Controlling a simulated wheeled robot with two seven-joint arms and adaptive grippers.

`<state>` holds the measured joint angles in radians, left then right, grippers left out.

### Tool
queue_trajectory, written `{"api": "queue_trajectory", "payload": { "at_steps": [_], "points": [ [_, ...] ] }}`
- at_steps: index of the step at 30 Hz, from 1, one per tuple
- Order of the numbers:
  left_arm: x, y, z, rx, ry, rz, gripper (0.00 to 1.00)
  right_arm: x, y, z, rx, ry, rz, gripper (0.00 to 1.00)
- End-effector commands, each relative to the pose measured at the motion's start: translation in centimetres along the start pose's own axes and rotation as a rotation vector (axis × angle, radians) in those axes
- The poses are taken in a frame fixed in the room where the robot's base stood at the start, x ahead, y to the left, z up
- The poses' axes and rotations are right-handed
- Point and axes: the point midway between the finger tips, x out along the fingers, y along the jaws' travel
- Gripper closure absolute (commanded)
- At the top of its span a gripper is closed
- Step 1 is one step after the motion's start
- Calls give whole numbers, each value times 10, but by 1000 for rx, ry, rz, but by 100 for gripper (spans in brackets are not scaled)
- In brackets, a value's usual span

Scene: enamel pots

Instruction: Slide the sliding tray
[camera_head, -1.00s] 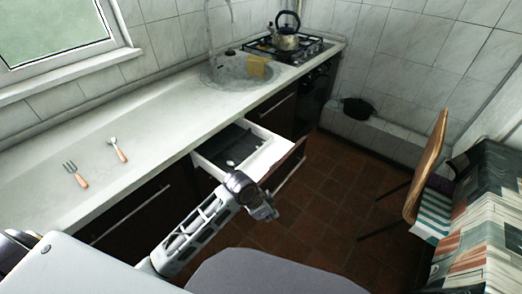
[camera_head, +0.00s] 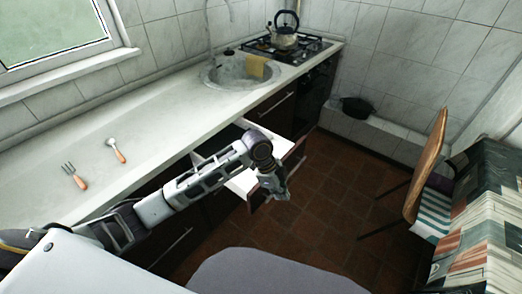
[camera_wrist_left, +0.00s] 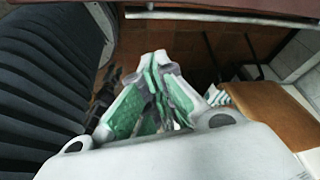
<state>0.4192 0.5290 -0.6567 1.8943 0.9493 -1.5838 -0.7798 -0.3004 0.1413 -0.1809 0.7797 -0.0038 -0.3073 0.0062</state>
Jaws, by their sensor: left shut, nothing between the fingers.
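The sliding tray appears as a white drawer (camera_head: 241,183) with a dark brown front (camera_head: 297,154), pulled out from under the counter. My left arm crosses over it and hides most of its inside. My left gripper (camera_head: 282,195) is at the outer side of the drawer front, pointing down, shut and empty. In the left wrist view the closed green-padded fingers (camera_wrist_left: 155,62) point toward the metal handle bar (camera_wrist_left: 200,15) along the brown panel at the top. A gap shows between fingertips and bar. My right gripper is not in view.
The white counter (camera_head: 60,140) holds a fork (camera_head: 75,176) and another utensil (camera_head: 117,150). A sink (camera_head: 235,75) and a stove with a kettle (camera_head: 286,33) are farther back. A chair (camera_head: 427,165) stands right; the tiled floor (camera_head: 325,200) between is clear.

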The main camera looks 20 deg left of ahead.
Motion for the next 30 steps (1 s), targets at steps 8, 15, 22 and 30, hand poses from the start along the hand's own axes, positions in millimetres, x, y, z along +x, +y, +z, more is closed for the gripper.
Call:
{"api": "queue_trajectory", "payload": {
  "at_steps": [8, 15, 22, 30],
  "points": [
    [-26, -18, 8, 134, -25, 55, 100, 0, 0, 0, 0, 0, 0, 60],
    [-40, -27, 13, 194, -32, 83, 100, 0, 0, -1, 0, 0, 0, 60],
    [-49, -31, 16, 223, -35, 98, 100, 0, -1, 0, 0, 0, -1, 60],
    [-55, -34, 18, 241, -36, 107, 100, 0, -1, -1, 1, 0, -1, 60]
  ]
}}
